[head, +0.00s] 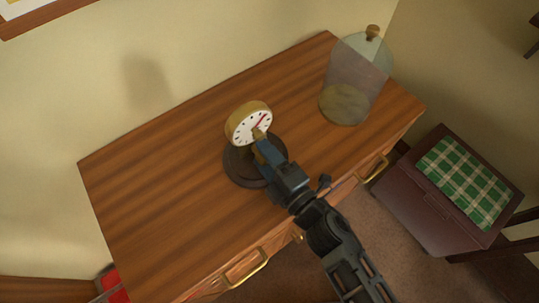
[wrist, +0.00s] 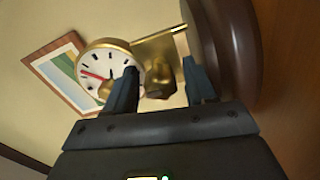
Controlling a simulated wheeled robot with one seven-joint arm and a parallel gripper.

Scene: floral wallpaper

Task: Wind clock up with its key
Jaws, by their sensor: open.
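The clock (head: 247,122) has a round gold case, a white face with dark marks and a red hand. It stands on a dark round base (head: 240,168) on the wooden dresser. In the wrist view the clock face (wrist: 97,68) is at the upper left. A gold key-like piece (wrist: 161,82) shows between the fingers of my gripper (wrist: 158,68); a small gold bit also shows at the lower face in the head view (head: 258,133). My gripper (head: 263,148) is open at the front of the clock, one finger on each side of the piece. Contact cannot be told.
The wooden dresser top (head: 150,165) is clear to the left of the clock. A glass jar (head: 357,75) with a knobbed top stands at the right rear. A dark chest with a green checked cushion (head: 464,180) is on the floor to the right.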

